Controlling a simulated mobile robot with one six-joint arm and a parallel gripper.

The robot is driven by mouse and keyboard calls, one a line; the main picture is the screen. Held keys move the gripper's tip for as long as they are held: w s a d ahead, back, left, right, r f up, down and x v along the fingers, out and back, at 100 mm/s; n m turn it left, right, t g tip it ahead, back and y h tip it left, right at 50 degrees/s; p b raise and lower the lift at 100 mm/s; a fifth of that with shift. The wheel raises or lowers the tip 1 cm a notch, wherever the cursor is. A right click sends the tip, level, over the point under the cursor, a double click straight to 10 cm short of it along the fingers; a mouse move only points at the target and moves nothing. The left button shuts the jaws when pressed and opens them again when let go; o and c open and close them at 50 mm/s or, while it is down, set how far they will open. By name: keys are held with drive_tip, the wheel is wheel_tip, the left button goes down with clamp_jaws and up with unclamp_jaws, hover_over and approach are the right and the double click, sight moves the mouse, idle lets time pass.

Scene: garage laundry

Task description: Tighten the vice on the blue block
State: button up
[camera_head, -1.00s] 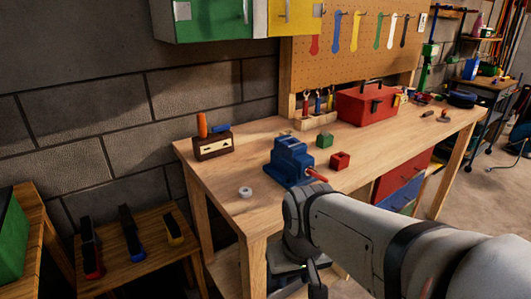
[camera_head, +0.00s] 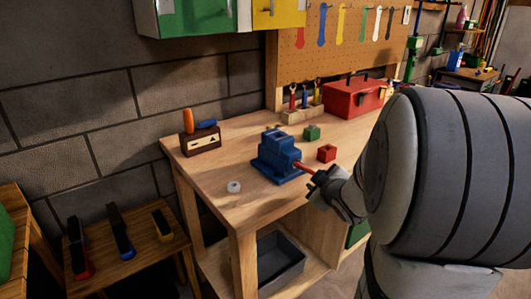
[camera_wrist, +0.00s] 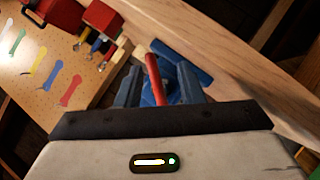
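The blue vice (camera_head: 272,165) stands near the front edge of the wooden workbench. A squarish blue top shows at its jaws (camera_head: 277,136), but I cannot clearly tell the blue block from the vice body. The vice's red handle (camera_head: 303,167) sticks out to the right, towards my gripper (camera_head: 316,180). In the wrist view, the red handle (camera_wrist: 155,82) lies between the two fingers of my gripper (camera_wrist: 158,84), with gaps on both sides. The fingers are open. The blue vice body (camera_wrist: 180,65) shows beyond them.
A red block (camera_head: 326,153) and a green block (camera_head: 312,132) sit right of the vice. A red toolbox (camera_head: 352,97) is behind. A white ring-like piece (camera_head: 234,187) lies front left, and a brown box (camera_head: 201,141) stands at the back left.

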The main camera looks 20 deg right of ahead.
sight(307, 170)
drive_tip(key=n+t+y, duration=0.1)
drive_tip(key=n+y, duration=0.1)
drive_tip(key=d+n+t+y, duration=0.1)
drive_tip(key=n, duration=0.1)
drive_tip(key=shift+d+r+t+y, duration=0.15)
drive_tip(key=shift+t+y, duration=0.15)
drive_tip(key=shift+y, duration=0.1)
drive_tip(key=w+a+n+y, duration=0.2)
drive_tip(key=w, duration=0.1)
drive_tip(key=w+a+r+t+y, duration=0.1)
drive_tip(key=w+y, duration=0.1)
drive_tip(key=shift+n, duration=0.4)
drive_tip(key=shift+f, duration=0.1)
clamp_jaws()
